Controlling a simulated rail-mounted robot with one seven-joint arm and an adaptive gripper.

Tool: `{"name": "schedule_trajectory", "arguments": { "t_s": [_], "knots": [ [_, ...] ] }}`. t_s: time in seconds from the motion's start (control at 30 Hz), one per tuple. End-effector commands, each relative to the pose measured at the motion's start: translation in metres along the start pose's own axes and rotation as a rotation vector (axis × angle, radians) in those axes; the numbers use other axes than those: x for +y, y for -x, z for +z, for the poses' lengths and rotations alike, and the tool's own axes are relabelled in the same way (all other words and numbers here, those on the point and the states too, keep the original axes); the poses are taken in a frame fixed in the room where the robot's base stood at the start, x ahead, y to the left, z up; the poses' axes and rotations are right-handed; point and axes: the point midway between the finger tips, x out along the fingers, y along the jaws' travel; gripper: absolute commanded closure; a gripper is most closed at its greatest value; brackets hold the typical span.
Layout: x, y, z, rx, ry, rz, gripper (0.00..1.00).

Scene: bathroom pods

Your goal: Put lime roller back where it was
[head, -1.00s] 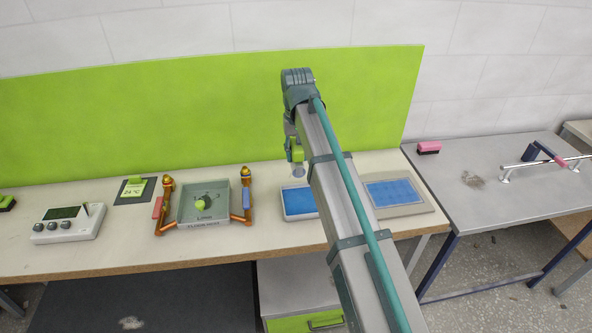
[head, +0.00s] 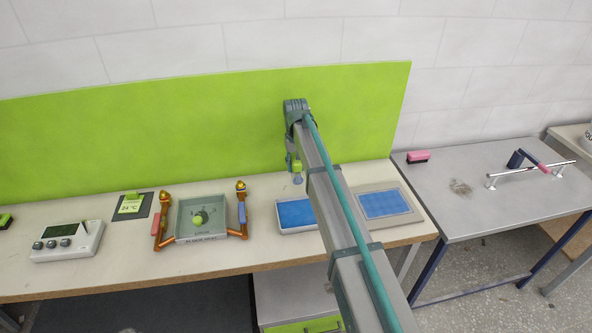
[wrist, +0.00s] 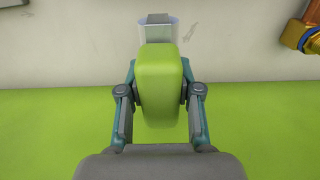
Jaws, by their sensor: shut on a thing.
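My gripper (wrist: 159,92) is shut on the lime roller, whose lime block (wrist: 160,85) sits between the two fingers in the wrist view. A pale, partly see-through end (wrist: 157,30) sticks out beyond the block. In the head view the roller (head: 297,167) hangs below my wrist, in front of the lime back panel (head: 200,135). It appears just above the rear of a white tray with a blue surface (head: 295,214). My arm hides part of that area. I cannot tell whether the roller touches anything.
A second blue-faced tray (head: 384,204) lies right of my arm. Left are a dial box (head: 201,218) between copper pipes, a 24 °C card (head: 131,205) and a white device with knobs (head: 67,241). A grey side table (head: 470,215) stands right.

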Motion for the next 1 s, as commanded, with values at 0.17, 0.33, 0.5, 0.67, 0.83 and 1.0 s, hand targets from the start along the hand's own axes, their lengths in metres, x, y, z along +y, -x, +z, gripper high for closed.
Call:
{"name": "schedule_trajectory", "arguments": {
  "t_s": [0.17,0.33,0.5,0.67,0.83,1.0],
  "knots": [
    [0.002,-0.019,-0.005,-0.002,0.0,0.0,0.99],
    [0.002,-0.036,-0.005,0.0,0.0,0.0,0.99],
    [0.002,-0.036,-0.005,0.0,-0.001,0.0,0.99],
    [0.002,-0.039,-0.005,0.0,-0.001,0.0,0.99],
    [0.002,-0.039,-0.005,0.0,-0.001,0.0,0.45],
    [0.002,-0.039,-0.005,0.0,-0.001,0.0,0.41]
  ]
}}
